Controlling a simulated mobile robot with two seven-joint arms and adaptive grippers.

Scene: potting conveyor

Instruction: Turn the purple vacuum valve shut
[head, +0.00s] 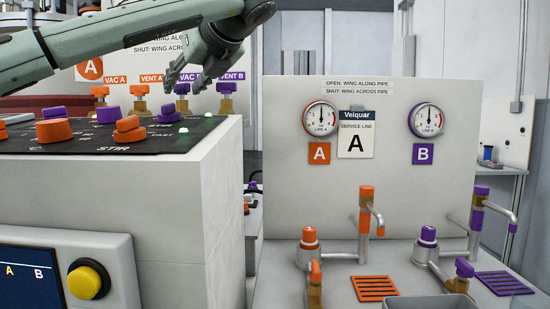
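The purple vacuum valve (182,89) stands on a brass body on the back panel, under a label partly hidden by my gripper. Its purple wing shows just below my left gripper (185,83). I cannot tell whether its wing lies along or across the pipe. My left arm comes in from the upper left, and the gripper points down with its fingers apart and nothing seen between them. The fingertips are close to the wing; whether they touch it is unclear. My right gripper is not in view.
The purple vent valve (227,88) stands just right, and the orange vacuum valve (99,91) and orange vent valve (139,91) to the left. A control console (190,155) with knobs is in front. A panel with gauges (275,115) and taps stands at right.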

